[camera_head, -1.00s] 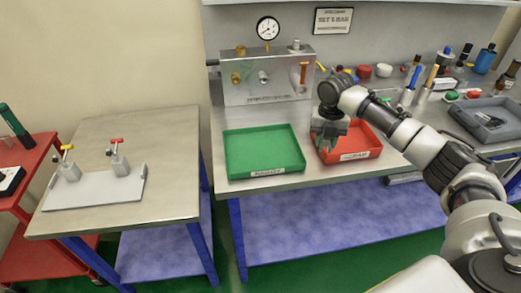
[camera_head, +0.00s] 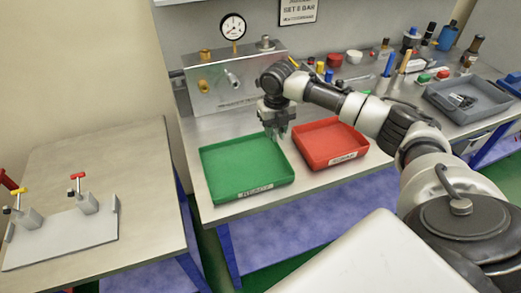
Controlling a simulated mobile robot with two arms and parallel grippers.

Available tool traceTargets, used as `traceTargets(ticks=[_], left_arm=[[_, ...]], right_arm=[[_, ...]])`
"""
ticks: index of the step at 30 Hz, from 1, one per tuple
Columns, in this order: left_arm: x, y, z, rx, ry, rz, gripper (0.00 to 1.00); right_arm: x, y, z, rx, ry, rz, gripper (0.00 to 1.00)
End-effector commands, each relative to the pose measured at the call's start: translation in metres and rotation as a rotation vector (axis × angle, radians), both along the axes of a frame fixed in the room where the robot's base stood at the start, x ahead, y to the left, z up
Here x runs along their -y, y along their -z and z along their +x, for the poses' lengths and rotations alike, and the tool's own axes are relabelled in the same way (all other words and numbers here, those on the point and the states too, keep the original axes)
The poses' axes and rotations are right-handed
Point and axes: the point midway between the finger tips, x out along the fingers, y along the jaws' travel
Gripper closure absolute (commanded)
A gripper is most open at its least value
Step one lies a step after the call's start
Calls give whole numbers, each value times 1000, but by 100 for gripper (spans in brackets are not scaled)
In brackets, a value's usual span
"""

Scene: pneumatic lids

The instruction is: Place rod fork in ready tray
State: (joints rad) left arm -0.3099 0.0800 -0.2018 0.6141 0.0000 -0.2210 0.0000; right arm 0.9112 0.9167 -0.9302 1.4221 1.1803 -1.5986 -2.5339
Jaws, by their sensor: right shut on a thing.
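The ready tray (camera_head: 243,168) is the shallow green tray with a white label on its front rim, on the steel workbench. My right gripper (camera_head: 277,132) points down over the right rear edge of this tray, beside the gap to the red tray. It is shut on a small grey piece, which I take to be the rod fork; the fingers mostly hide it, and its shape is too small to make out. The green tray's visible floor is empty. My left gripper is not in view.
A red tray (camera_head: 328,143) sits right of the green one. A metal test block (camera_head: 233,84) with fittings and a gauge (camera_head: 232,27) stand behind. A grey bin (camera_head: 468,100) holds small parts at the right. A side table (camera_head: 110,160) at left carries a clamp plate (camera_head: 62,240).

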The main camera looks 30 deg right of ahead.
Motion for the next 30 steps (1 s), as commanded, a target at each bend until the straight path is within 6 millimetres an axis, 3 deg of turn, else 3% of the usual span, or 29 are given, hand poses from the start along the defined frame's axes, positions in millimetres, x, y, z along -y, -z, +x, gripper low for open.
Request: traceTargets(ticks=[4,9,14,19,30], left_arm=[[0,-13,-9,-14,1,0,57],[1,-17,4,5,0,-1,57],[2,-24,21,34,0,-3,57],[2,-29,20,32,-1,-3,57],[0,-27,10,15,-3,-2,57]], right_arm=[[-30,15,-8,-2,-4,1,91],[-46,27,-11,1,0,1,91],[-47,43,-13,-3,3,0,91],[-47,66,-13,-1,2,-1,91],[-47,72,-12,1,1,-1,91]])
